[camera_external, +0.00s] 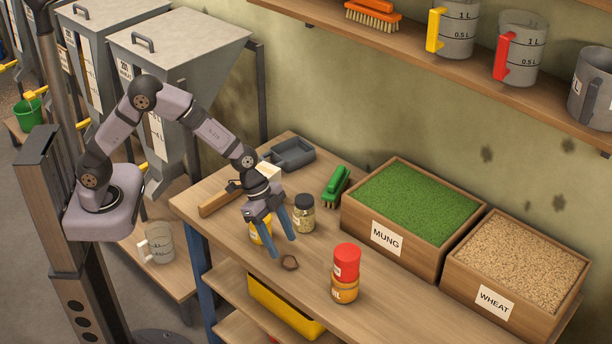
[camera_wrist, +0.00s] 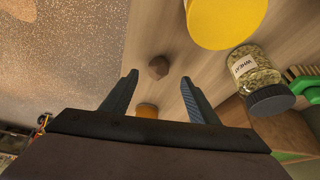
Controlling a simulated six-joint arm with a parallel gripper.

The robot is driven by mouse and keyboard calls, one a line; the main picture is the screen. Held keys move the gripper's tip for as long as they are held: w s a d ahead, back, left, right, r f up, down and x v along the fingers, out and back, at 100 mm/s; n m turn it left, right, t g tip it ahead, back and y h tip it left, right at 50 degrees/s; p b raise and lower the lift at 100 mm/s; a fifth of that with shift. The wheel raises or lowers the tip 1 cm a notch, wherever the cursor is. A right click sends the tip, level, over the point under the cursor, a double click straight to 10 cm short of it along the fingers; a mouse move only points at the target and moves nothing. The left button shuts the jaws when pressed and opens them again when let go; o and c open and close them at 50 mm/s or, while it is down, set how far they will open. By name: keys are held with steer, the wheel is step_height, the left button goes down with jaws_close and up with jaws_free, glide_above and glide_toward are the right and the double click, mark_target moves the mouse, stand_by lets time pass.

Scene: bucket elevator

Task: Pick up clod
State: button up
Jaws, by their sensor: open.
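The clod (camera_external: 289,262) is a small brown lump on the wooden bench top, near the front edge. It also shows in the wrist view (camera_wrist: 158,67), between and just beyond my fingertips. My gripper (camera_external: 284,247) points down close to the clod, with its blue fingers spread. In the wrist view the fingers (camera_wrist: 159,79) are apart with nothing between them. No contact with the clod is visible.
A yellow container (camera_external: 260,233) stands just behind my fingers, beside a dark-lidded jar (camera_external: 304,216). A red-topped canister (camera_external: 345,274) stands to the right. The MUNG (camera_external: 386,238) and WHEAT (camera_external: 494,302) boxes line the back right. A green brush (camera_external: 336,186) lies behind.

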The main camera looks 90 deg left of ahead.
mark_target(288, 257)
steer(key=shift+p+x, duration=0.85)
steer(key=shift+x, duration=1.75)
steer(key=shift+d, duration=0.2)
steer(key=shift+s, duration=0.1)
steer(key=shift+r, duration=0.1)
steer(key=c, duration=1.1)
step_height(288, 257, up, 10)
steer(key=shift+r+b, duration=0.1)
steer(key=shift+b, duration=0.35)
